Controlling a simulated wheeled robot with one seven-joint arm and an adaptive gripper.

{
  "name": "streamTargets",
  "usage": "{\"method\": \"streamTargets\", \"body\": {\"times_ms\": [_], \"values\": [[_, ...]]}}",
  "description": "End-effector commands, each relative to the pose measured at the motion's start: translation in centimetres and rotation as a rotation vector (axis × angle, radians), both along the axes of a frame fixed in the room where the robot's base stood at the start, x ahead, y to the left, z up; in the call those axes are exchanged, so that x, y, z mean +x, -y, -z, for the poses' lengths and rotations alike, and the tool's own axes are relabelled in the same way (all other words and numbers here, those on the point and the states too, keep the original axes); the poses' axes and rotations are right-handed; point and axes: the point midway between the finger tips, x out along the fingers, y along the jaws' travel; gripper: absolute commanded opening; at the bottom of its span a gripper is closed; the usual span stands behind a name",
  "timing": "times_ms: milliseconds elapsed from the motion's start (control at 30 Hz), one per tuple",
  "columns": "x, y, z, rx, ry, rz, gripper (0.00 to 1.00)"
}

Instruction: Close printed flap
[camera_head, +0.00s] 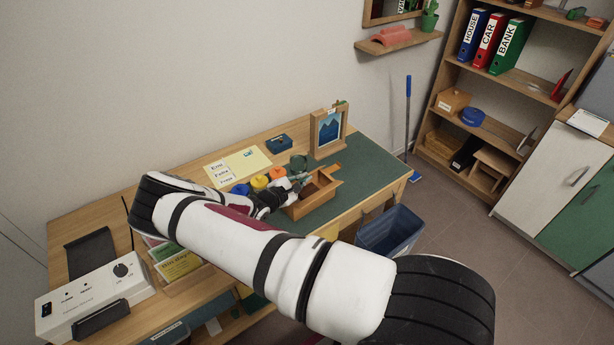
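A small open wooden box (318,199) sits on the green desk mat, right of the middle of the view. Its dark inside shows. A small wooden piece sticks up at its right side; I cannot tell whether this is a flap. No flap with clear print on it can be made out. My gripper (294,186) is at the left edge of the box, low over the desk. My arm reaches across the desk from the lower right. The fingers are small and partly hidden, so their opening and any contact with the box are unclear.
Yellow, orange and blue round things (260,182) stand just left of my gripper. A picture frame (328,130) and a dark blue box (279,143) stand behind. A blue bin (390,232) is below the desk's right edge. The mat's right part (375,165) is clear.

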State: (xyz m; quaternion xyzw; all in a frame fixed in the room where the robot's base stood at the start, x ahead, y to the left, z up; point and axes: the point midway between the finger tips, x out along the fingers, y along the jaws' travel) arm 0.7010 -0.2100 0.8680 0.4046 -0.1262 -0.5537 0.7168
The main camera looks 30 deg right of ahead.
Motion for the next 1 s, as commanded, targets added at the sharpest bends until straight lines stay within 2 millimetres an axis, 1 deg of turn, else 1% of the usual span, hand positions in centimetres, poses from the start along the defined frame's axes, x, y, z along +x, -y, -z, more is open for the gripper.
{"method": "streamTargets", "body": {"times_ms": [67,300,767,867,900,1000], "values": [[-0.43,0.11,-0.08,0.0,0.031,-0.001,0.0],[-0.33,0.06,0.21,0.006,0.095,0.0,0.0],[-0.22,0.06,0.32,0.007,0.108,0.0,0.0],[-0.21,0.05,0.31,0.008,0.106,0.0,0.2],[-0.21,0.05,0.31,0.008,0.106,0.0,0.23],[-0.22,0.05,0.31,0.008,0.106,0.0,0.23]]}}
